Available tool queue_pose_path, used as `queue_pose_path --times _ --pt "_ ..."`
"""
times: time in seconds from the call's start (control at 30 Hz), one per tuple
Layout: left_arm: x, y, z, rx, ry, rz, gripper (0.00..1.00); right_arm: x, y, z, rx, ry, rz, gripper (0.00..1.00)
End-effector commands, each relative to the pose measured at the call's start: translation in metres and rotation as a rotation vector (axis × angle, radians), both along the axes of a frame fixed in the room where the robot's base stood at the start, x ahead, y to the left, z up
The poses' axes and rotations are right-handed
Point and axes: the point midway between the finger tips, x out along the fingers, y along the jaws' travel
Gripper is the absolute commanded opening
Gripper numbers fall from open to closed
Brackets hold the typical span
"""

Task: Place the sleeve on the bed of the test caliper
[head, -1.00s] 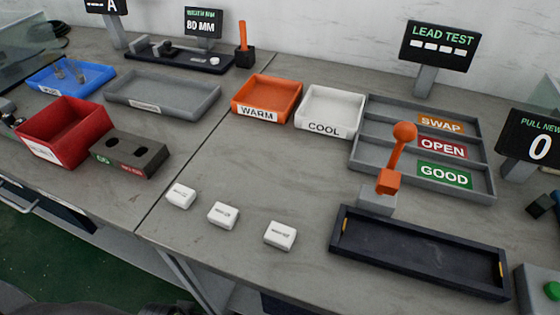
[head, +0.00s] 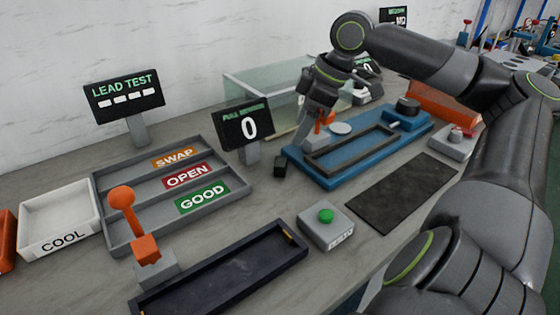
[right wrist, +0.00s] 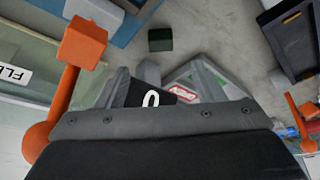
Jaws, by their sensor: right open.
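Neither a sleeve nor a test caliper can be made out in the views now. My right gripper (head: 308,122) is open and reaches down from the upper right in the head view, beside an orange lever (head: 324,121) at the back left of a blue fixture (head: 386,158). In the right wrist view my open right gripper (right wrist: 160,78) has nothing visible between its fingers. The orange lever (right wrist: 66,85) stands to the left of them there, apparently close. My left gripper is not in view.
A grey sorting tray (head: 112,222) marked SWAP, OPEN and GOOD, a white COOL tray (head: 62,212) and a long black tray (head: 215,268) lie left. A green-button box (head: 325,222) and a dark mat (head: 402,193) lie nearer. A glass-sided box (head: 262,88) stands behind.

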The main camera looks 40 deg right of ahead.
Motion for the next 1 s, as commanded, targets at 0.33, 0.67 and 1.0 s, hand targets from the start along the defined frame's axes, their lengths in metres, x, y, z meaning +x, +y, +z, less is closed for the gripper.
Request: queue_pose_path --times 0.33,0.67,1.0 --pt "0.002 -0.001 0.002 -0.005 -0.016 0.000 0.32 0.011 0.009 -0.035 0.003 0.000 0.002 0.62" --pt "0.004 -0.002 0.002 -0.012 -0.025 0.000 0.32 0.016 0.013 -0.050 0.002 -0.001 0.000 0.62" --pt "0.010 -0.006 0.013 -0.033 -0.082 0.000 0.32 0.027 0.024 -0.085 0.001 0.000 0.000 0.62"
